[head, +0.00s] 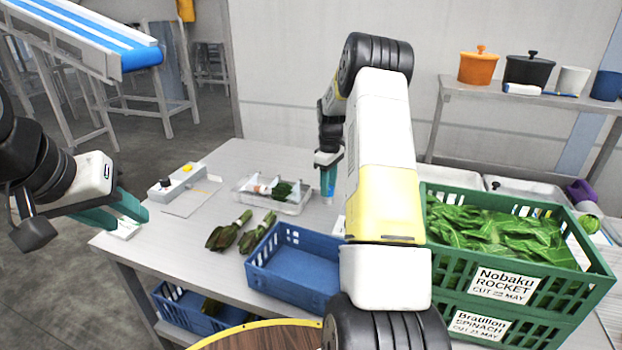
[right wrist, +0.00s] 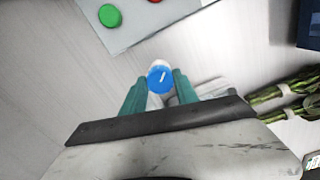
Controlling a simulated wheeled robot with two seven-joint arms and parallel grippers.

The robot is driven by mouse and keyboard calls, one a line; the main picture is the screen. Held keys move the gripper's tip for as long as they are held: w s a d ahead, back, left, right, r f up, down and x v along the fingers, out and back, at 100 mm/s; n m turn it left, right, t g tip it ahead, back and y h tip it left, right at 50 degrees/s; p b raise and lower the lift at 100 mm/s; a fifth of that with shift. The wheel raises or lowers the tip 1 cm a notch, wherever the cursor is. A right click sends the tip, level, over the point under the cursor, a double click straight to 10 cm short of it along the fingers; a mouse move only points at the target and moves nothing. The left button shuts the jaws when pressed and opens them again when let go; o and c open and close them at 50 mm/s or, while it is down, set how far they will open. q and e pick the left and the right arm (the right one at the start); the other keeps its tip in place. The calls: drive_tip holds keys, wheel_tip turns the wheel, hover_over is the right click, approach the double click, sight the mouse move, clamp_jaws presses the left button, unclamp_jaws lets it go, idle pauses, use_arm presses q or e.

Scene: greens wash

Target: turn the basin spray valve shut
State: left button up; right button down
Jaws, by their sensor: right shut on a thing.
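A control box (head: 178,184) stands at the table's back left. A clear tray (head: 295,207), leafy bunches (head: 230,232) and a blue crate (head: 290,278) lie in the middle. Green crates (head: 585,290) of greens stand at the right. A conveyor (head: 85,40) is at the far left.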

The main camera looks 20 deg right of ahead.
drive_tip(key=m, duration=0.8)
drive_tip(key=shift+m, duration=0.4)
drive_tip(key=m, duration=0.4)
drive_tip(key=shift+w+m, duration=0.1)
drive_tip(key=shift+m, duration=0.2)
drive_tip(key=shift+r+m, duration=0.1)
drive_tip(key=shift+m, duration=1.9)
drive_tip(key=c, duration=0.9)
unclamp_jaws()
drive_tip(key=shift+c, duration=0.2)
